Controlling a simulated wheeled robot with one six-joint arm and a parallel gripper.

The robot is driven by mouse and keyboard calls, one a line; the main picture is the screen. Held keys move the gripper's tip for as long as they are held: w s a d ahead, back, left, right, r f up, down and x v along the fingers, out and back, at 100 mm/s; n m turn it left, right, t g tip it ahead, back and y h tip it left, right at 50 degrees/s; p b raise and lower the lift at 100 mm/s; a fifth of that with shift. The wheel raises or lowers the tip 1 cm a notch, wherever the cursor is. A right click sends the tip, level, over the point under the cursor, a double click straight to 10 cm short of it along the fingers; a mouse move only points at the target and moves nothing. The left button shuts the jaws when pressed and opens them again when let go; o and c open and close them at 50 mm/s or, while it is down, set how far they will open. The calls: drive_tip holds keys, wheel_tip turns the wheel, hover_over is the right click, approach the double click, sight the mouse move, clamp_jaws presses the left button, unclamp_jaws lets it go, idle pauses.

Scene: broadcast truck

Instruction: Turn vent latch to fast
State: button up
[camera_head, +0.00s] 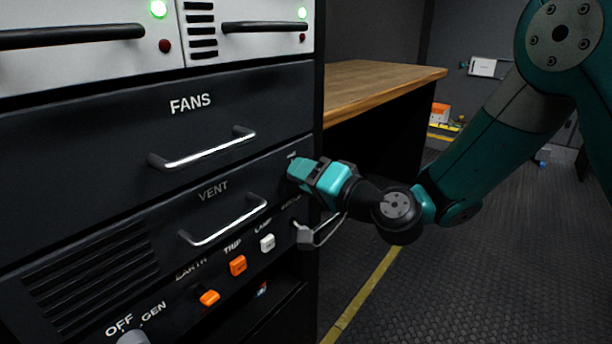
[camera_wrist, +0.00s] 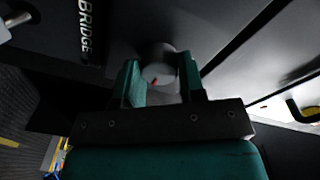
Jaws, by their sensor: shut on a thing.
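My gripper (camera_head: 294,172) is at the right end of the dark panel marked VENT (camera_head: 213,190). In the wrist view my gripper (camera_wrist: 159,78) has one teal finger on each side of a round grey knob (camera_wrist: 158,52) with a small red mark, and is shut on it. The knob appears to be the vent latch. In the head view my fingers hide it. A small label above my fingertips is too small to read, so the latch's setting cannot be told.
Below are the VENT handle (camera_head: 222,222), orange switches (camera_head: 238,265), a white LAMP switch (camera_head: 267,243) and a grey lever-like part (camera_head: 306,236) close under my wrist. The FANS drawer handle (camera_head: 203,149) is up left. A wooden worktop (camera_head: 375,82) stands behind. Floor at right is open.

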drive_tip(key=shift+f+b, duration=0.1)
drive_tip(key=shift+b, duration=0.35)
drive_tip(key=n+y+b, duration=0.1)
drive_tip(key=n+b, duration=1.7)
drive_tip(key=b, duration=0.6)
drive_tip(key=shift+f+n+b, duration=0.1)
drive_tip(key=shift+n+b, duration=0.2)
drive_tip(key=shift+y, duration=0.3)
drive_tip(key=o, duration=0.9)
